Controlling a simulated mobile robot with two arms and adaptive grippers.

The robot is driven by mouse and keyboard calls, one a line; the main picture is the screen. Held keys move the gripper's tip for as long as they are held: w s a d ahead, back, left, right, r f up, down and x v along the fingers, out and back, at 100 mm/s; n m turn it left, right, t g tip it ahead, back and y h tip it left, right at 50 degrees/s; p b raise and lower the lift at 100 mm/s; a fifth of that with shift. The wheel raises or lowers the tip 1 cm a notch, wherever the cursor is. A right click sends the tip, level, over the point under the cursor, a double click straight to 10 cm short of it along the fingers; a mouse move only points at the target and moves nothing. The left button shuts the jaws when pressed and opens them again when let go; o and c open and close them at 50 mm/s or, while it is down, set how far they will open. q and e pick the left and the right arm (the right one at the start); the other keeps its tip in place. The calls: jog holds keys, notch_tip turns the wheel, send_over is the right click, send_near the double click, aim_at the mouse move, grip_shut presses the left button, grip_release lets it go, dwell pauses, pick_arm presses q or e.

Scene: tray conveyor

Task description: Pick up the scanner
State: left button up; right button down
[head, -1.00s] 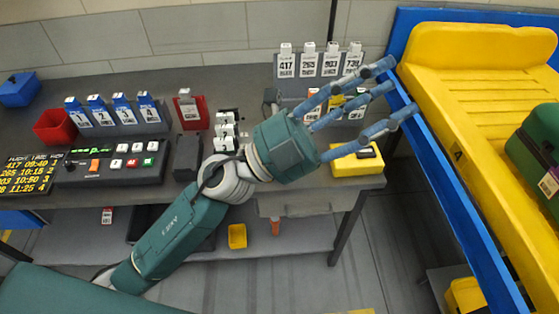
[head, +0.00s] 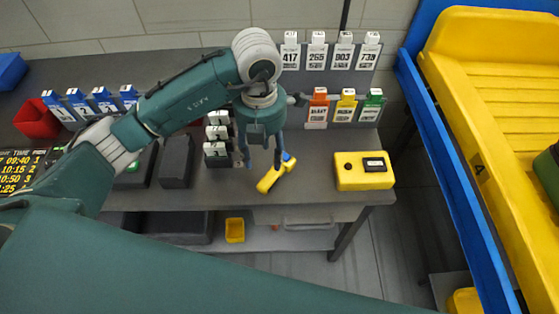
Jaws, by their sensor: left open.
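The scanner (head: 270,181) is a yellow handheld tool with a blue-and-white end. It lies on the grey table near the front edge, left of a yellow box. My left gripper (head: 262,163) points down right at the scanner, with its blue fingers apart. One finger is left of the scanner and one is by its upper part; I cannot tell whether they touch it. The gripper partly hides the scanner's far end. My right gripper is not in view.
A yellow box (head: 363,171) stands right of the scanner. White numbered blocks (head: 217,140) stand close left of the gripper. Tag racks (head: 330,70) stand behind. A blue-railed conveyor (head: 455,170) carries a yellow tray (head: 500,110) at right. Table between scanner and yellow box is clear.

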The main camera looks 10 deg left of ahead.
aim_at(267, 175)
pick_arm(q)
jog(key=f, duration=0.3)
jog(key=shift+s, duration=0.4)
jog(key=shift+w+f+p, duration=0.15)
jog(key=shift+f+p, duration=0.2)
jog(key=f, duration=0.1)
jog(key=f+p, duration=0.1)
jog(key=f, duration=0.1)
jog(key=f+p, duration=0.1)
jog(key=shift+w+d+f, duration=0.15)
jog(key=shift+d, duration=0.15)
jog(key=shift+f, duration=0.25)
jog(key=shift+w+f, duration=0.1)
jog(key=shift+c, duration=1.1)
jog(key=c, duration=0.8)
jog(key=shift+c, duration=0.7)
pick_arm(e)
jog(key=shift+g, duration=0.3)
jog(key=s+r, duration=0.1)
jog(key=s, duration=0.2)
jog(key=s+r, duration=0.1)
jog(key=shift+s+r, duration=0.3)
